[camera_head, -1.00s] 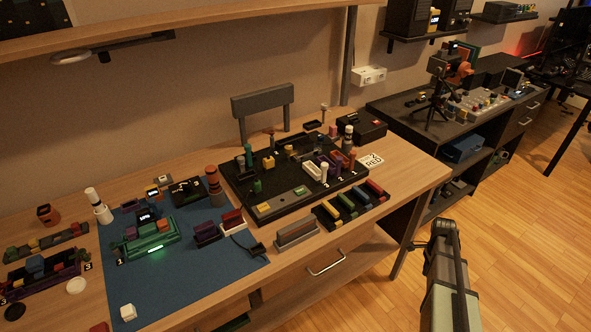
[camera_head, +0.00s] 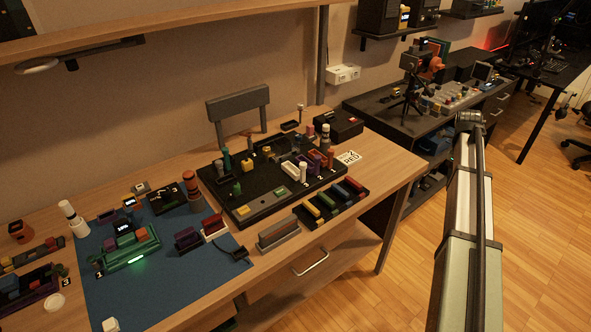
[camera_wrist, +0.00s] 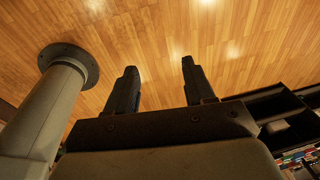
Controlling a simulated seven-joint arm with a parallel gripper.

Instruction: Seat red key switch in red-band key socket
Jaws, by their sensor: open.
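My gripper (camera_wrist: 158,64) is open and empty in the wrist view, its two dark fingers apart over bare wooden floor. No task object lies between the fingers. In the head view the gripper is out of sight. I cannot clearly tell the red key switch or the red-band key socket at this size. A black board (camera_head: 222,206) with several small coloured parts stands on the workbench. In front of it a dark tray (camera_head: 313,223) holds yellow, green, blue and red bars. The red bar (camera_head: 355,184) is at its right end.
The wooden workbench (camera_head: 385,190) also bears a blue mat (camera_head: 175,281) with a green lit holder (camera_head: 128,260), and a grey block (camera_head: 279,233) near the front edge. A black box (camera_head: 338,123) stands at the back right. The floor right of the bench is open.

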